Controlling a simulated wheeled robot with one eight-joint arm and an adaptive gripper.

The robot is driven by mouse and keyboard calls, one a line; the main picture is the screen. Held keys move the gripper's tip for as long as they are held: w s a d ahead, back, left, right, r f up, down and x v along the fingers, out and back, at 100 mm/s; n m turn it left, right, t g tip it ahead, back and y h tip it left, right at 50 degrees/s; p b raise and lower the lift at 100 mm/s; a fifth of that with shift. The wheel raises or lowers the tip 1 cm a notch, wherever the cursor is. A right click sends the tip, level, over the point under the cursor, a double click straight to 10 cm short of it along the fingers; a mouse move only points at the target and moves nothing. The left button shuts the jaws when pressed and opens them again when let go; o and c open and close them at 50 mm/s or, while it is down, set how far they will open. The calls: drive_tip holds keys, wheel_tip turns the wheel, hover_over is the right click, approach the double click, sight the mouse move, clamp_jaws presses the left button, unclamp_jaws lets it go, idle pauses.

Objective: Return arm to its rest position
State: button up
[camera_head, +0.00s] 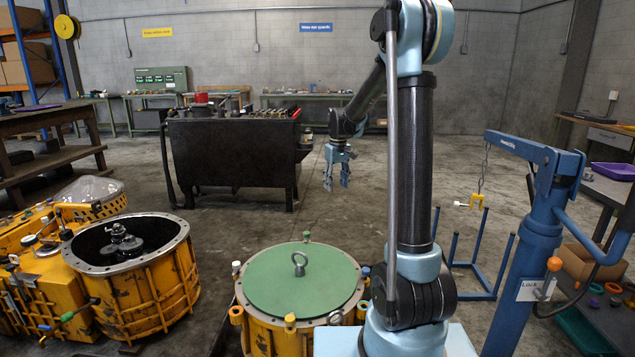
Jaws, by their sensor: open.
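My gripper (337,182) hangs from the end of my arm, pointing down, near the middle of the head camera view. Its light blue fingers are apart with nothing between them. It is in free air, with concrete floor behind it and the dark bench to its left. My arm rises from its base at the lower right. The upper link stands upright and the forearm reaches back and down to the left. The top of the elbow is cut off by the picture edge.
A yellow housing with a green lid (300,280) and eyebolt stands in front. An open yellow housing (150,286) is at left. A blue hoist (536,230) stands at right, its yellow hook hanging from a chain. A dark bench (235,155) is behind. Floor between is clear.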

drive_tip(key=s+d+r+m, duration=0.15)
drive_tip(key=s+d, duration=0.25)
drive_tip(key=s, duration=0.7)
drive_tip(key=s+d+r+m, duration=0.15)
drive_tip(key=s+d, duration=0.25)
drive_tip(key=s, duration=0.6)
drive_tip(key=s+d+f, duration=0.1)
drive_tip(key=s+f, duration=0.2)
drive_tip(key=s, duration=0.3)
drive_tip(key=s+d+f+m+t, duration=0.1)
drive_tip(key=s+f, duration=0.2)
drive_tip(key=s, duration=0.4)
drive_tip(key=s+d+f+m, duration=0.1)
drive_tip(key=s+f, duration=0.2)
drive_tip(key=s, duration=0.3)
drive_tip(key=shift+s+d+f, duration=0.25)
drive_tip(key=shift+s+d, duration=0.1)
drive_tip(key=shift+s, duration=0.05)
